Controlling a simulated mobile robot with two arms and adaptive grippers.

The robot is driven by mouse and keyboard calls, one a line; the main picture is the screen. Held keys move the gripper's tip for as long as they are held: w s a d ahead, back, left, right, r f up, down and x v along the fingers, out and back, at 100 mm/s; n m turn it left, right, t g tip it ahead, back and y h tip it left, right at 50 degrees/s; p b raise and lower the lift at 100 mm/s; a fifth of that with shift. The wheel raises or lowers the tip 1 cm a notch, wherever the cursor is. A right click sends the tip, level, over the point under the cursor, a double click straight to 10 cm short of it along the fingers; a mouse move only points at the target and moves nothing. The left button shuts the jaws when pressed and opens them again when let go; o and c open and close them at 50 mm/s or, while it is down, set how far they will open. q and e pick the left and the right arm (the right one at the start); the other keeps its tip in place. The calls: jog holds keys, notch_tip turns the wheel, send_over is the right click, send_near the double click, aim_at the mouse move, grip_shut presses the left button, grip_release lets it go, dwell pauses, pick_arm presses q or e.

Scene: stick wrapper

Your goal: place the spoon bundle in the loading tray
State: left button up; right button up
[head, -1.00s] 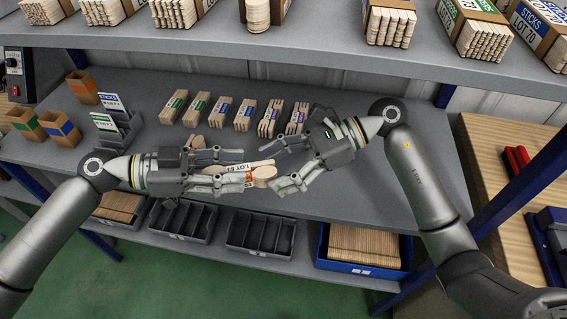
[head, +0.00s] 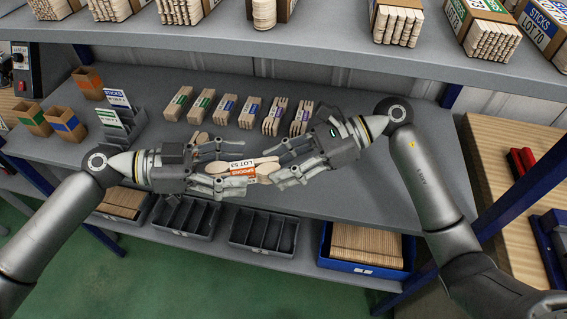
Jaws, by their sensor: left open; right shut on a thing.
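The spoon bundle (head: 241,169) is several wooden spoons with a white and orange lot label. It is held in the air between my two grippers, above the front part of the grey bench. My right gripper (head: 273,167) comes in from the right and is shut on the bundle's right part. My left gripper (head: 247,165) is open, with its fingers on either side of the bundle's left and middle parts. The fingers hide parts of the spoons. Grey divided trays (head: 263,230) stand on the lower shelf; I cannot tell which container is the loading tray.
Several banded stick bundles (head: 226,107) stand in a row on the bench. A grey card holder (head: 122,128) and brown boxes (head: 64,124) are at the left. A blue bin of sticks (head: 366,248) is below. A stocked upper shelf (head: 320,45) overhangs the back.

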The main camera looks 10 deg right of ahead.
pick_arm(q)
jog(key=w+v, duration=0.1)
jog(key=v, duration=1)
jog(key=w+a+f+n+t+y, duration=0.25)
jog(key=a+f+n, duration=0.25)
jog(key=a+f, duration=0.3)
jog(key=w+a+f+n+t+y, duration=0.1)
jog(key=a+f+n, duration=0.15)
jog(key=f, duration=0.35)
jog(key=a+f+n+t+y, duration=0.1)
jog(key=a+f+n+y, duration=0.1)
jog(key=a+f, duration=0.3)
jog(key=s+a+f+n+y, duration=0.2)
jog(key=s+f+n+y, duration=0.1)
jog(key=f, duration=0.8)
jog(key=s+a+f+n+y, duration=0.2)
jog(key=f+n, duration=0.1)
jog(key=f, duration=0.9)
jog(key=s+f+n+g+y, duration=0.1)
jog(key=s+f+g+y, duration=0.25)
jog(key=s+f, duration=1.2)
jog(key=s+d+f, duration=0.4)
jog(key=s+d, duration=0.2)
jog(key=s, duration=0.4)
jog(key=s+d+f+m+y, duration=0.1)
jog(key=s+d+f, duration=0.4)
jog(key=s, duration=0.4)
jog(key=shift+s+d+g+y, duration=0.3)
jog(key=shift+s+d+g, duration=0.1)
jog(key=shift+d, duration=0.05)
